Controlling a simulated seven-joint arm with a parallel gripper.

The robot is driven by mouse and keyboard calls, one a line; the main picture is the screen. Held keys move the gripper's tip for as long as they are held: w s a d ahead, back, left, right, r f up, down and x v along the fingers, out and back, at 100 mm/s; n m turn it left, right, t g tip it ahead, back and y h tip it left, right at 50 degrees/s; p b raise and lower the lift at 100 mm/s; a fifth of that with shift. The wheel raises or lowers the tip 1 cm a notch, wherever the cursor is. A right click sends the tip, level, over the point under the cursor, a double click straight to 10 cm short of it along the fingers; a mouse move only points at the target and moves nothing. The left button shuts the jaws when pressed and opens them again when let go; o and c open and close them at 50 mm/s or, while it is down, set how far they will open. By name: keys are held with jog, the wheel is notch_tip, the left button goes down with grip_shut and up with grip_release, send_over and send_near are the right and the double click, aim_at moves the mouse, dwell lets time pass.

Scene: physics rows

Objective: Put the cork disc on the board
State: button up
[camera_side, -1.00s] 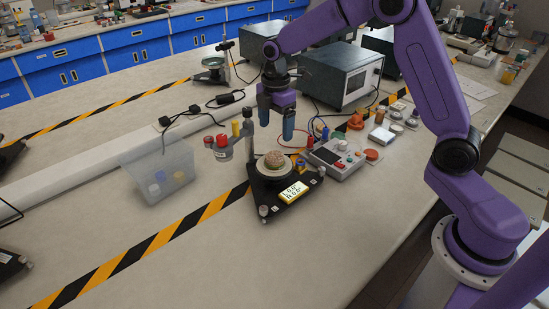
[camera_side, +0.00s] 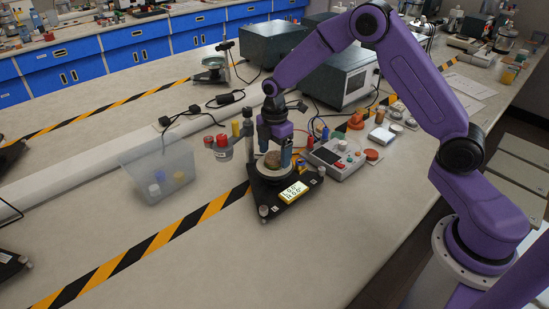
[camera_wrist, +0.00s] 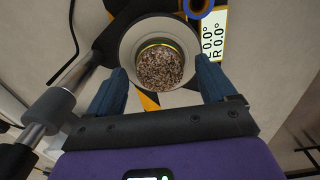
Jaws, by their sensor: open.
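The cork disc (camera_side: 273,159) is speckled brown and sits on a pale round plate of a black three-cornered stand (camera_side: 268,199) with a yellow-framed display. In the wrist view, gaps show between the disc and both fingers. I cannot tell which part is the board. The fingers partly hide the plate in the side view.
A clear bin (camera_side: 158,172) with small coloured pieces stands left. An upright post with red-capped jars (camera_side: 222,146) is close left of my gripper. A grey control box (camera_side: 341,157) with knobs is close right.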

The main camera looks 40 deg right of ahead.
jog(key=c, duration=1.2)
jog(key=shift+c, duration=0.3)
jog(key=shift+r, duration=0.15)
